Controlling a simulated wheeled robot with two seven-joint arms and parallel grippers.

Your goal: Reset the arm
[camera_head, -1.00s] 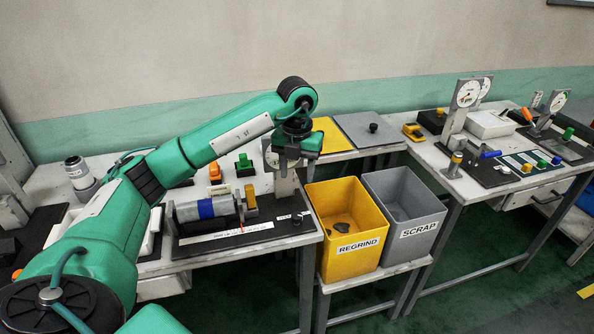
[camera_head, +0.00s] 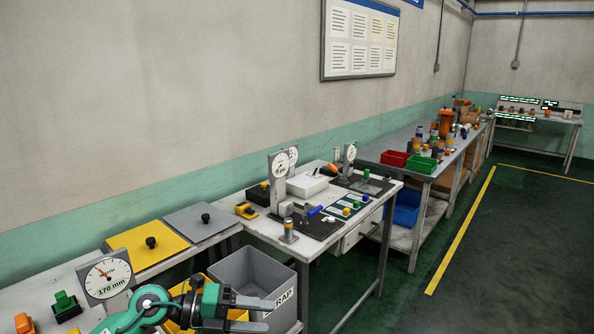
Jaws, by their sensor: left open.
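My left arm, green with black joints, reaches in low at the bottom left. Its gripper (camera_head: 258,314) points right with its grey fingers apart and nothing between them. It is in front of the yellow bin (camera_head: 183,290), which it partly hides, and overlaps the lower part of the grey scrap bin (camera_head: 250,268) in the picture. I cannot tell how far the fingers are from the bins. My right gripper is not in view.
A dial gauge (camera_head: 107,277) reading 170 mm stands at the left bench. A gauge bench (camera_head: 265,228) stands to the right. The green floor (camera_head: 490,260) at right is clear.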

